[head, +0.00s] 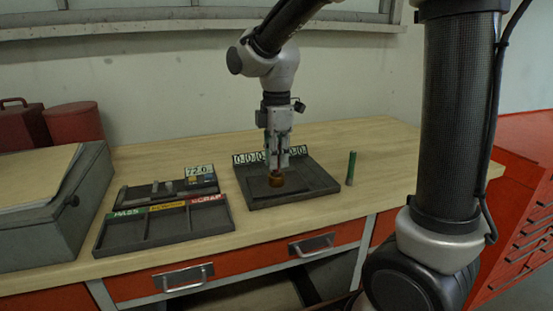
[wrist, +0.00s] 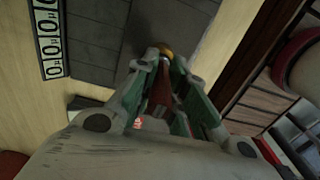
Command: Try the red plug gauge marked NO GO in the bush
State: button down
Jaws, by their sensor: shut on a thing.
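My gripper (head: 278,163) points straight down over the dark tray with number plates (head: 320,182). In the wrist view its fingers (wrist: 162,72) are shut on the red plug gauge (wrist: 160,98). The brass bush (head: 276,181) is directly below the fingertips, on the tray. In the wrist view the bush (wrist: 164,49) shows just beyond the gauge's far end. The fingers hide that end, so I cannot tell whether it is inside the bush or only above it. The NO GO mark cannot be read. A green gauge (head: 351,168) stands upright on the bench, right of the tray.
A sorting tray (head: 165,243) with green, yellow and red labels, PASS and SCRAP among them, lies to the left. Behind it is a small dark tray (head: 128,197) with a 72.0 plate. A grey box (head: 40,235) stands far left. The bench's right part is clear.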

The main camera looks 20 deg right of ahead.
jog(key=shift+r, duration=3.85)
